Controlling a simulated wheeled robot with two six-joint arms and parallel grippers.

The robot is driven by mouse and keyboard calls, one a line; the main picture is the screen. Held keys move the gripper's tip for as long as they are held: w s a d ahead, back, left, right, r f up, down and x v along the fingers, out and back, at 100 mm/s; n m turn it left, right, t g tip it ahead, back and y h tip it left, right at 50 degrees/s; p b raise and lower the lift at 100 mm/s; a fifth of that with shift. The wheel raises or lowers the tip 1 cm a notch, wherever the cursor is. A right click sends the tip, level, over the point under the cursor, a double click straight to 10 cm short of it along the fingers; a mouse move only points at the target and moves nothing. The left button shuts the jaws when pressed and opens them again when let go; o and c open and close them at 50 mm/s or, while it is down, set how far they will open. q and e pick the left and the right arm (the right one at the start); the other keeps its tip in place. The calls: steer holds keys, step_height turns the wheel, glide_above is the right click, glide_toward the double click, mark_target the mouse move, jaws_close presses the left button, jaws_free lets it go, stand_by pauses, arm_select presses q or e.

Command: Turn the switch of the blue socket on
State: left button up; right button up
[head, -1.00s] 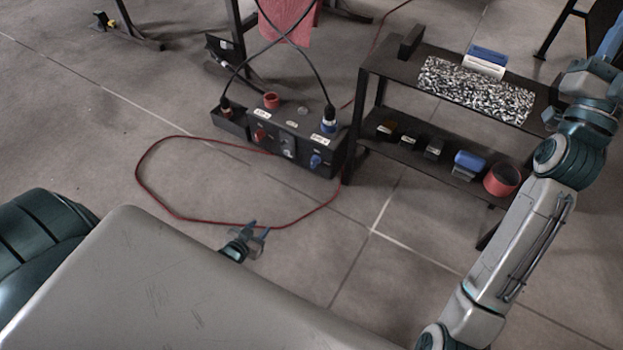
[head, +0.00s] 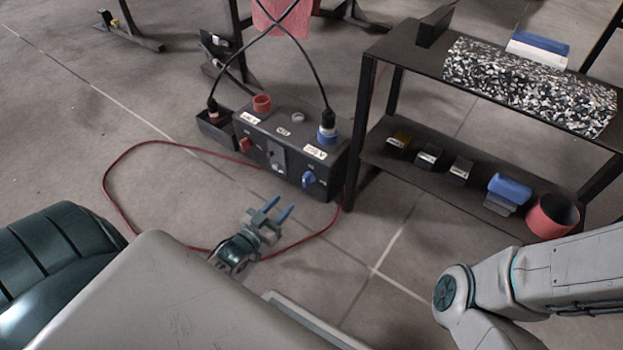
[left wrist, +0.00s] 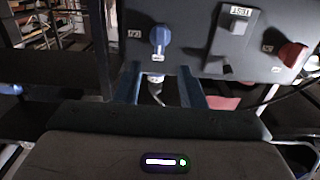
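The dark socket box (head: 290,160) stands on the floor left of the shelf. The blue switch (head: 309,178) is on the right of its front face, below the blue socket (head: 327,136), which has a black plug in it. In the left wrist view the blue switch (left wrist: 160,38) appears above the gap between the fingers, its narrow grip upright in the picture. My left gripper (head: 274,211) is open and empty, its blue fingertips pointing toward the box and apart from it. The fingers also show in the left wrist view (left wrist: 160,88). My right gripper is out of view.
A red switch (head: 247,145) and a grey central switch (head: 277,158) share the box's front face. A red cable (head: 120,205) loops over the floor around my left gripper. A black shelf (head: 365,130) stands close to the box's right side.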

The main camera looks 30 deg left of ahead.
mark_target(304, 182)
arm_select(q)
steer(key=w+b, duration=0.1)
steer(key=w, duration=0.2)
steer(key=w+b, duration=0.2)
steer(key=w, duration=0.1)
steer(key=w+b, duration=0.2)
steer(key=w, duration=0.1)
steer(key=shift+d, duration=0.4)
steer(key=shift+w, duration=0.9)
steer(key=c, duration=0.6)
